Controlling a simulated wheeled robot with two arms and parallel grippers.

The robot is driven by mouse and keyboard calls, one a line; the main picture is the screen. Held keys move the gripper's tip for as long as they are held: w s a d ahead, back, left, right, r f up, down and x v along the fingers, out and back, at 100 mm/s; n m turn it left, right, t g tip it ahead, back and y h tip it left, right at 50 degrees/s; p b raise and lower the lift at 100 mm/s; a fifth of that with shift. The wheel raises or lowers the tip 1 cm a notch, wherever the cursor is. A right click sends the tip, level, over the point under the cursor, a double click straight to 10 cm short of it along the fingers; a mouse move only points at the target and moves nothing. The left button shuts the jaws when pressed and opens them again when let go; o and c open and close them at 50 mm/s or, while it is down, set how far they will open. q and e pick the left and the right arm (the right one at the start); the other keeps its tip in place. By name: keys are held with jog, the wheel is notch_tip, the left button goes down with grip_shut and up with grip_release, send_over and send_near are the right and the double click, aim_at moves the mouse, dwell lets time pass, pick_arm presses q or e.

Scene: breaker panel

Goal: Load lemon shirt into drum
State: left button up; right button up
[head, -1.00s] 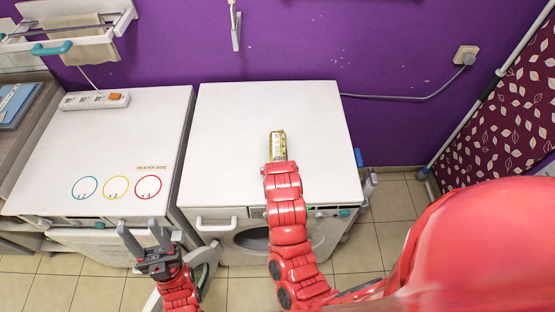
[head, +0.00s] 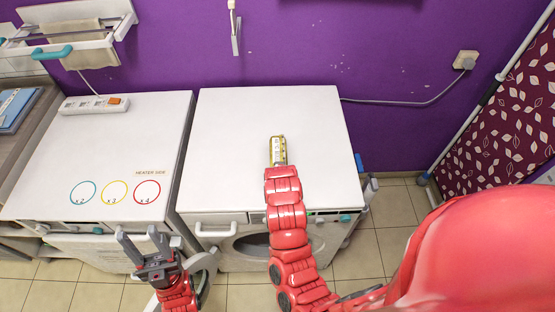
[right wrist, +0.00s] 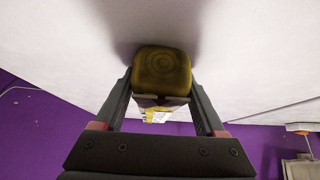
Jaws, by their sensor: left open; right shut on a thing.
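No lemon shirt can be made out in these views. My right gripper (right wrist: 160,85) is shut on a yellow bottle-like thing (head: 277,150) with a pale label. Its dark yellow rounded base (right wrist: 162,68) fills the space between the fingers in the right wrist view. It is over the white top of the washing machine (head: 235,140); I cannot tell whether it touches. The drum opening (head: 252,243) is in the machine's front, partly hidden behind my right arm. My left gripper (head: 138,236) is open and empty, left of the opening, near the machine's open round door (head: 207,262).
A second white appliance (head: 120,145) with three coloured rings stands to the left, with a power strip (head: 95,104) on it. A drying rack (head: 75,35) hangs at upper left. A leaf-patterned screen (head: 505,125) stands right. The washing machine's top is otherwise clear.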

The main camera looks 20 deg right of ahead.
aim_at(273, 157)
jog(key=shift+r+p, duration=1.45)
jog(key=shift+r, duration=1.55)
jog(key=shift+w+f+b, duration=0.1)
jog(key=shift+b, duration=0.3)
jog(key=w+n+y+b, duration=0.1)
jog(key=w+n+b, duration=0.1)
jog(key=b, duration=0.5)
jog(key=shift+w+a+f+n+y+b, duration=0.1)
jog(key=shift+w+n+y+b, duration=0.05)
jog(key=shift+n+y+b, duration=0.15)
jog(key=shift+r+n+b, duration=0.3)
jog(key=shift+b, duration=0.05)
jog(key=shift+r, duration=0.15)
